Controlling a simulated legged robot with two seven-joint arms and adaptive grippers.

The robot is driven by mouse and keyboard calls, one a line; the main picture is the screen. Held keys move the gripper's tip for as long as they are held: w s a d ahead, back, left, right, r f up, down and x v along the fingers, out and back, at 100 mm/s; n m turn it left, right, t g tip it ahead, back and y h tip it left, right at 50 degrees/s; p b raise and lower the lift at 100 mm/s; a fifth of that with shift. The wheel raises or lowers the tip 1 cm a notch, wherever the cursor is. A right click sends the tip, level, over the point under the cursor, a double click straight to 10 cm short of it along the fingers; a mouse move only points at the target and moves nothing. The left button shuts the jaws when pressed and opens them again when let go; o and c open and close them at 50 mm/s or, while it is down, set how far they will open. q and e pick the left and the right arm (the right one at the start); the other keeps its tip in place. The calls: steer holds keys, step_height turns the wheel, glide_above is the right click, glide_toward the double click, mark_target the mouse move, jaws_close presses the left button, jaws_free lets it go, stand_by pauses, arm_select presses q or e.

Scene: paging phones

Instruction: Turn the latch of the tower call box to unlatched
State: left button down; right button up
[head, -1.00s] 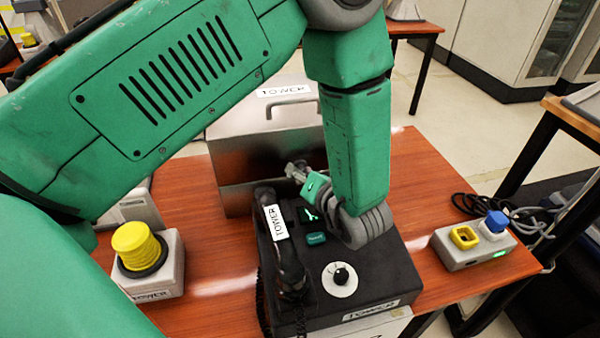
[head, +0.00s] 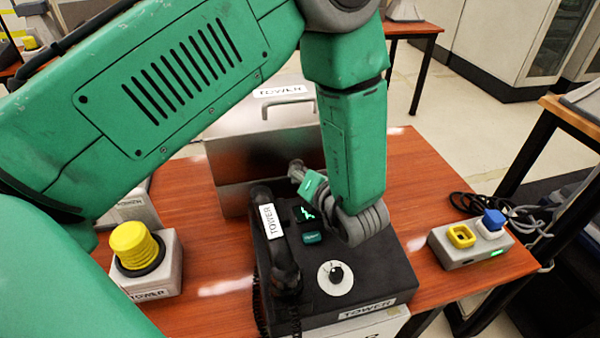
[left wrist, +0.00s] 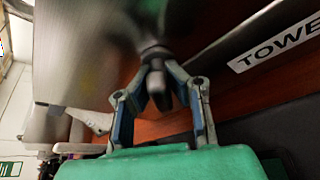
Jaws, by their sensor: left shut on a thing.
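The tower call box is a silver metal box (head: 228,162) with a handle and a TOWER label on its lid, standing behind the black phone. My left gripper (head: 296,170) reaches in front of its front face. In the left wrist view, the blue-and-grey fingers of the left gripper (left wrist: 157,72) are closed around a small dark latch knob (left wrist: 156,88) at the box's front. The latch's exact angle is hard to tell because the fingers cover part of it and the picture is blurred. My right gripper is not in view.
The black TOWER phone (head: 375,278) with its handset (head: 277,240) and white dial lies just below my wrist. A yellow button box (head: 150,265) stands left. A grey box with yellow and blue parts (head: 470,245) stands right, with cables behind it.

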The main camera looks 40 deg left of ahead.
arm_select(q)
steer(key=m, duration=0.1)
steer(key=m+y, duration=0.1)
steer(key=m, duration=0.1)
steer(key=shift+d+f+g+b, duration=0.1)
steer(key=shift+d+g+b, duration=0.2)
steer(key=shift+d, duration=0.05)
steer(key=c, duration=1.6)
jaws_free()
steer(key=shift+d, duration=0.1)
steer(key=shift+o, duration=0.3)
steer(key=shift+d+r, duration=0.2)
steer(key=shift+d, duration=0.3)
steer(key=shift+a+f, duration=0.2)
steer(key=shift+a, duration=0.55)
steer(key=v, duration=1.1)
steer(key=shift+w+d+f, duration=0.15)
steer(key=shift+d, duration=0.2)
steer(key=shift+s, duration=0.25)
steer(key=shift+d, duration=0.15)
